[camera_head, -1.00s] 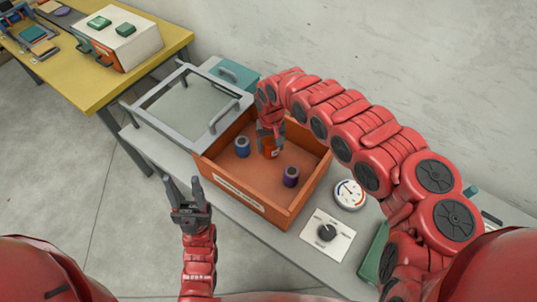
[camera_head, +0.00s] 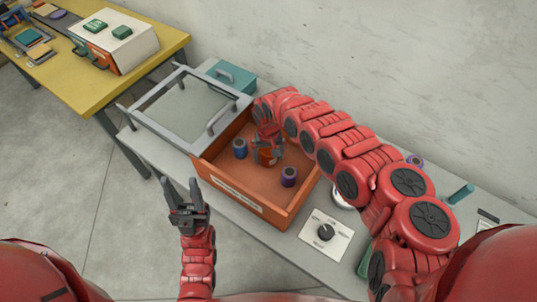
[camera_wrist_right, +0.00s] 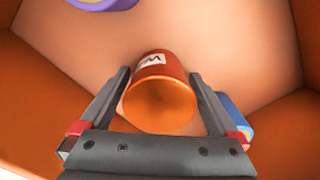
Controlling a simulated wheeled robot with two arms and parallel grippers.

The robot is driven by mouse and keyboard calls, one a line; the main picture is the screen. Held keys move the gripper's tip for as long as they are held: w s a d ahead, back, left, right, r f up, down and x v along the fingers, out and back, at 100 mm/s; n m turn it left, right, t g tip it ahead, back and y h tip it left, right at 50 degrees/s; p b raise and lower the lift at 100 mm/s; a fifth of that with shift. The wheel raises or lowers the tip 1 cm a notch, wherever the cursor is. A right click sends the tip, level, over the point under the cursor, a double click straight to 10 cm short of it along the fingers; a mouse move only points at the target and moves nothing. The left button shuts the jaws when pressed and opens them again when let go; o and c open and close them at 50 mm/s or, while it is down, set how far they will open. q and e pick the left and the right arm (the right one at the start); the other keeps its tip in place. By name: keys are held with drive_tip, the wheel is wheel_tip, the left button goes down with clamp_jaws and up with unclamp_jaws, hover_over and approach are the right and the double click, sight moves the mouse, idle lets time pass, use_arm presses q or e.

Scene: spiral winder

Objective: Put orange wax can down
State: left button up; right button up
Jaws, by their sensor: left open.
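The orange wax can (camera_head: 265,157) is in the orange open box (camera_head: 243,196), between a blue can (camera_head: 240,148) and a purple can (camera_head: 289,176). My right gripper (camera_head: 268,147) reaches down over it and partly hides it. In the right wrist view, the orange can (camera_wrist_right: 160,100) sits between the two fingers of the right gripper (camera_wrist_right: 160,85), very close to both. Whether they press on it is unclear. Its label faces the far side. My left gripper (camera_head: 185,195) is open and empty, in front of the bench.
A grey-framed lid (camera_head: 187,110) with handles stands open left of the box. A dial panel (camera_head: 326,236) and a partly hidden gauge lie to its right. A yellow table (camera_head: 95,85) with a white-topped box (camera_head: 115,38) stands at the back left.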

sight(269, 149)
drive_tip(key=shift+r, duration=0.15)
drive_tip(key=shift+r, duration=0.2)
wheel_tip(269, 149, up, 12)
drive_tip(key=shift+f+b, duration=0.15)
drive_tip(key=shift+b, duration=0.3)
idle(0.3)
